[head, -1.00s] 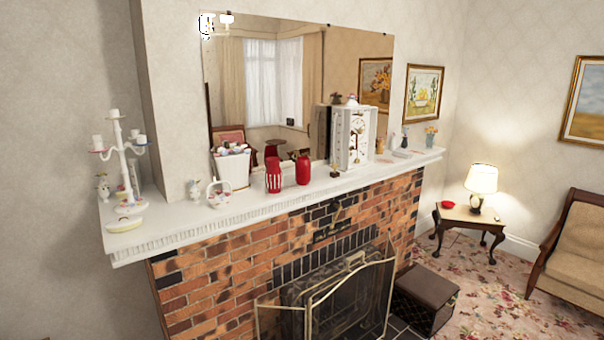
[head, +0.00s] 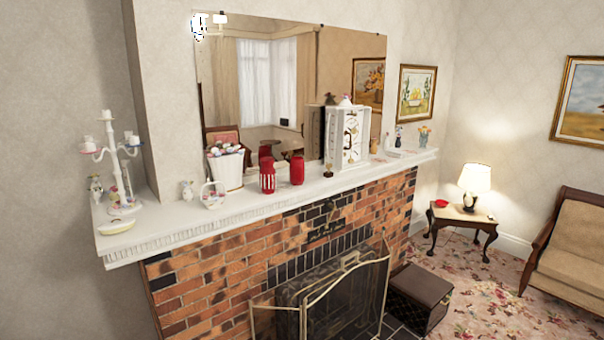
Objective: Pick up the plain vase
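Two red vases stand side by side on the white mantel shelf in the head view. The plain vase (head: 297,170) is solid red and stands upright on the right. The striped vase (head: 267,176), red with white stripes, stands just left of it, with a small gap between them. Neither of my grippers is in view, so I cannot see their state or where they are relative to the vases.
The mantel shelf (head: 175,222) also holds a white candelabra (head: 115,160), a white bucket (head: 226,168), a small basket (head: 213,194) and a white clock (head: 347,138). A mirror (head: 250,90) stands behind. Below are a fire screen (head: 345,295) and a dark box (head: 420,295).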

